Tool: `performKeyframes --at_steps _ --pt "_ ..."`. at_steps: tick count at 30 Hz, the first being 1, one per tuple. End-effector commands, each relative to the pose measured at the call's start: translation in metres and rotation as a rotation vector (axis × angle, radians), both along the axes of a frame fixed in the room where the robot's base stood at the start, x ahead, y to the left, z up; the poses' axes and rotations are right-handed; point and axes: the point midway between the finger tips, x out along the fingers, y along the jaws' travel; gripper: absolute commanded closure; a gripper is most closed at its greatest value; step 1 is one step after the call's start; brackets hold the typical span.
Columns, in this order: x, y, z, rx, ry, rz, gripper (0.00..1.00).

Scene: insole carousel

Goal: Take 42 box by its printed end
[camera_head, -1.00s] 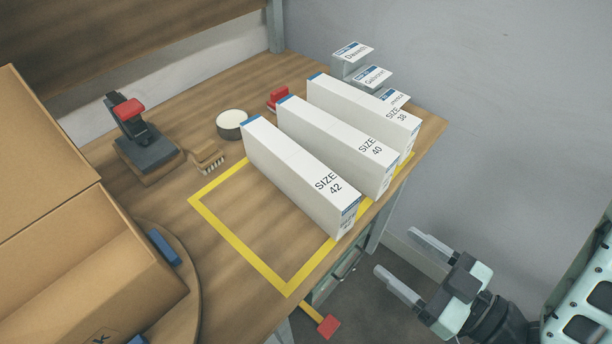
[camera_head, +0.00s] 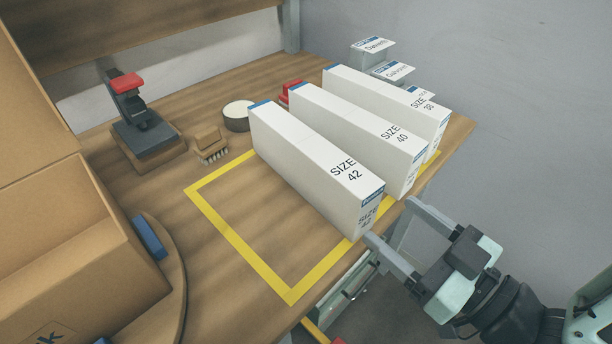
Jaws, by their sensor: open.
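The size 42 box (camera_head: 312,170) is long and white, with blue at both ends and "SIZE 42" printed on top and on its near end. It stands on the wooden table inside the yellow outline, leftmost of three boxes. My gripper (camera_head: 391,221) is open at the table's front right edge, facing the box's printed end. One finger's tip is close to the near lower corner of that end; the other is farther right, in front of the size 40 box's end. I cannot tell whether the finger touches the box.
The size 40 box (camera_head: 355,132) and size 38 box (camera_head: 388,101) stand close on the right. A brush (camera_head: 211,146), a round tin (camera_head: 237,116) and a stapler-like tool (camera_head: 139,121) lie behind left. An open carton (camera_head: 75,255) fills the left. The yellow outline (camera_head: 238,252) is bare left of the boxes.

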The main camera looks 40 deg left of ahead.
Motion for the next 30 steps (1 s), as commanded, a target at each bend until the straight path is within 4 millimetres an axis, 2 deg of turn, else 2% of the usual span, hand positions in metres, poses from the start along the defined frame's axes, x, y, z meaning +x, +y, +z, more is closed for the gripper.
performKeyframes --at_steps 1,5,12,20,27,30 --pt "0.0 0.002 -0.006 0.003 -0.005 0.001 0.29" --pt "-0.001 0.005 -0.006 0.002 -0.003 -0.001 0.29" --pt "0.006 0.044 0.001 0.0 0.001 0.0 0.29" --pt "0.01 0.062 -0.002 0.0 0.003 -0.001 0.29" --pt "0.019 0.095 -0.007 0.0 0.001 0.0 0.29" --pt "0.021 0.102 -0.008 -0.001 0.001 -0.002 0.29"
